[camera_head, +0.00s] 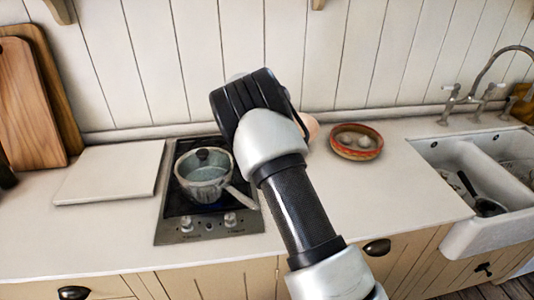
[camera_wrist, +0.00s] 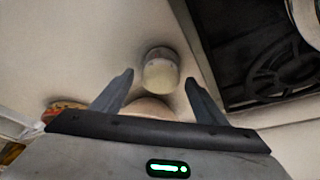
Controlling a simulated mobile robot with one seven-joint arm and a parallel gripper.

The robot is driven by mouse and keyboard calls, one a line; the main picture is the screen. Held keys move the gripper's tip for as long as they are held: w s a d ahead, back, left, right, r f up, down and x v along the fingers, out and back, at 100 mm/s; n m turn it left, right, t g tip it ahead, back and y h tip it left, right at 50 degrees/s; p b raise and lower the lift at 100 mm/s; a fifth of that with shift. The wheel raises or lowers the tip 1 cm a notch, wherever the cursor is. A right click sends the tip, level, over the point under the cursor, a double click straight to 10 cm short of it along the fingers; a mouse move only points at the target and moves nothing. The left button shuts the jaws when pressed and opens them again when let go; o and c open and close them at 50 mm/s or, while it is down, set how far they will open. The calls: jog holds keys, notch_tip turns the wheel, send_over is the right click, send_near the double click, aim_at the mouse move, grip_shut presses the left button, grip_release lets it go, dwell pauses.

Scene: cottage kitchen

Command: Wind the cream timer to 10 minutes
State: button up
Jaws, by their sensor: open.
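The cream timer (camera_wrist: 160,72) is a small round cream piece with a paler band, upright on the counter in the wrist view. My gripper (camera_wrist: 159,82) is open, with one finger at each side of the timer in that picture. I see no contact, and I cannot tell how far the fingertips are from it. Any minute marks are too small to read. In the head view my gripper (camera_head: 245,98) is seen from behind, over the back of the counter, and the timer is hidden behind my arm.
A glass-lidded pot (camera_head: 203,175) stands on the hob (camera_head: 170,222) to the left. A pinkish rounded thing (camera_head: 311,127) shows partly behind my wrist. A red bowl (camera_head: 341,150) with pale round things is right of it. The counter's front right is clear before the sink (camera_head: 470,226).

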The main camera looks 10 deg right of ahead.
jog(key=v, duration=1.7)
jog(key=shift+r, duration=0.15)
jog(key=shift+s, duration=0.2)
